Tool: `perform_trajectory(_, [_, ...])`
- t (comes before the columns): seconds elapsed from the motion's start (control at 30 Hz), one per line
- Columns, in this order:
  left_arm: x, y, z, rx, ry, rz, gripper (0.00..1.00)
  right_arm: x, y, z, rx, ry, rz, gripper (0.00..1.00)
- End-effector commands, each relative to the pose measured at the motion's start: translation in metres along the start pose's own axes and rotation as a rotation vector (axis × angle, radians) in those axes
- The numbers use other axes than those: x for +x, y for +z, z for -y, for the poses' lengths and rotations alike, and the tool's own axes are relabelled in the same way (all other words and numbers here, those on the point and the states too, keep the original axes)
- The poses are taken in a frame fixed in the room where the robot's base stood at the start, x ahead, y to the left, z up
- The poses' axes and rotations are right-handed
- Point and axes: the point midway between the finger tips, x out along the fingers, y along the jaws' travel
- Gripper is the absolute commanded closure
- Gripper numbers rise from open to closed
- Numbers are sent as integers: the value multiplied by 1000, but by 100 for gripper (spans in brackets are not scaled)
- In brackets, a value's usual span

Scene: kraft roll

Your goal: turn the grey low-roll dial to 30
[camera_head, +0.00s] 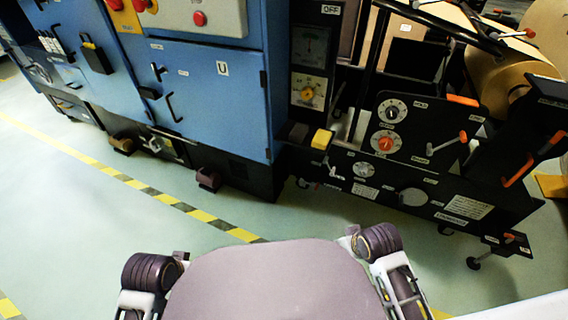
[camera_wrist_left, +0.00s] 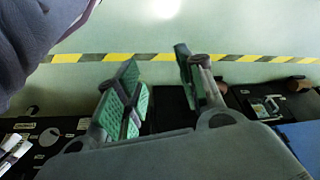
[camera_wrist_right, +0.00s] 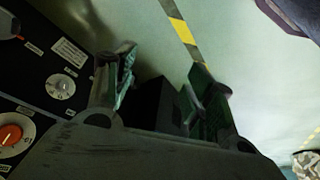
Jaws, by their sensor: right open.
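A small grey dial (camera_head: 363,170) sits on the low black panel of the machine at right; its scale is too small to read. It also shows in the right wrist view (camera_wrist_right: 60,87), left of my right gripper (camera_wrist_right: 165,78), which is open, empty and apart from it. A larger dial with an orange knob (camera_head: 386,142) is above it, also in the right wrist view (camera_wrist_right: 12,137). A dial with a dark-centred knob (camera_head: 391,111) is higher still. My left gripper (camera_wrist_left: 157,75) is open and empty over the floor. Neither gripper's fingers show in the head view.
Blue cabinets (camera_head: 210,90) stand at left, with dark pedals (camera_head: 208,179) near the floor. Orange-tipped levers (camera_head: 462,137) stick out right of the dials. A kraft roll (camera_head: 505,75) is at the upper right. The floor (camera_head: 300,215) before the machine is clear, with a yellow-black stripe.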

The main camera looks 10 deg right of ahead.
Motion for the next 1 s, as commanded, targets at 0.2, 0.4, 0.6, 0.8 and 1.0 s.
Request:
perform_trajectory(0.2, [7, 0, -5, 2, 17, -14, 62, 30, -21, -8, 7, -3, -71, 46])
perform_trajectory(0.4, [17, 0, -13, 4, 41, -34, 62, 69, -50, -22, 23, -2, -176, 46])
perform_trajectory(0.6, [26, -1, -21, 5, 66, -58, 62, 104, -78, -39, 47, 4, -286, 46])
perform_trajectory(0.8, [35, 0, -29, 3, 91, -80, 62, 136, -103, -58, 77, 18, -396, 46])
perform_trajectory(1.0, [44, 1, -36, -1, 113, -101, 62, 162, -125, -79, 114, 41, -506, 46])
